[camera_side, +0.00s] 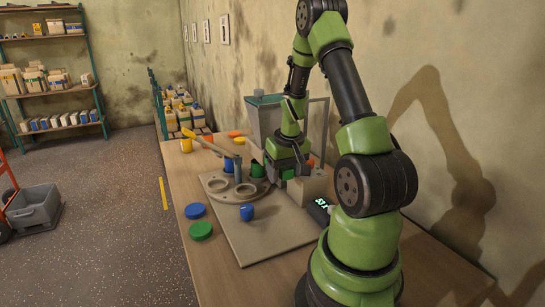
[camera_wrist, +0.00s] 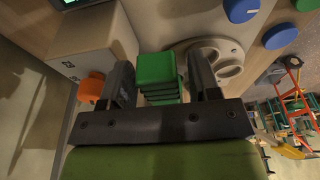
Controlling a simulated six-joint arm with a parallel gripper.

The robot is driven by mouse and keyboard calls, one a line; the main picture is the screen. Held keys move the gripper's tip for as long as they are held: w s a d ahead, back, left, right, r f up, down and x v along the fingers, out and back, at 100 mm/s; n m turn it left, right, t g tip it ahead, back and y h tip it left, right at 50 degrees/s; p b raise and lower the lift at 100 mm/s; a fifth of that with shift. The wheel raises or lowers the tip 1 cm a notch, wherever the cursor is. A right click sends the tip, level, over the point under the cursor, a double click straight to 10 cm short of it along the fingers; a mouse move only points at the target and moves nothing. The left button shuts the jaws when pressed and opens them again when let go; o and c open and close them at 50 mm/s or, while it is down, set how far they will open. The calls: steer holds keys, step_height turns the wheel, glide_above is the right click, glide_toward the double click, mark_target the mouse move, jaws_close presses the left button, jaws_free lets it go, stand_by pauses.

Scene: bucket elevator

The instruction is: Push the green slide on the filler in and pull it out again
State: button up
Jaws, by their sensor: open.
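The green slide (camera_wrist: 157,69) shows in the wrist view as a green block with stepped green parts behind it, beside the pale filler body (camera_wrist: 85,38). My gripper (camera_wrist: 161,78) is open, with one dark finger on each side of the green block. Gaps show beside the block, and I cannot tell whether either finger touches it. In the side view my gripper (camera_side: 285,170) points down beside the pale filler block (camera_side: 309,186). The slide is mostly hidden there behind the gripper and wrist.
Blue (camera_side: 195,210) and green (camera_side: 201,231) discs lie on the table. A grey hopper (camera_side: 265,115) stands behind. An orange knob (camera_wrist: 91,87) is close to one finger.

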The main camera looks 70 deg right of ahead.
steer(key=shift+s+a+r, duration=0.15)
steer(key=shift+r, duration=0.8)
steer(key=shift+s+a+r, duration=0.1)
steer(key=shift+r, duration=0.9)
steer(key=shift+s+a+r, duration=0.15)
steer(key=shift+r, duration=0.8)
step_height(320, 180, up, 6)
steer(key=w+a+r+n+t, duration=0.1)
steer(key=w+a+r, duration=0.15)
steer(key=a, duration=0.45)
steer(key=w+a+r+n+t, duration=0.1)
steer(key=a+r+t, duration=0.1)
steer(key=a+r, duration=0.35)
steer(key=s+a+n+t+y, duration=0.1)
steer(key=s+a, duration=0.2)
steer(key=a, duration=0.4)
steer(key=s+a+r+n+t+y, duration=0.1)
steer(key=s+a+n+y, duration=0.1)
steer(key=s+a, duration=0.2)
steer(key=a, duration=0.3)
steer(key=shift+a+t+y, duration=0.3)
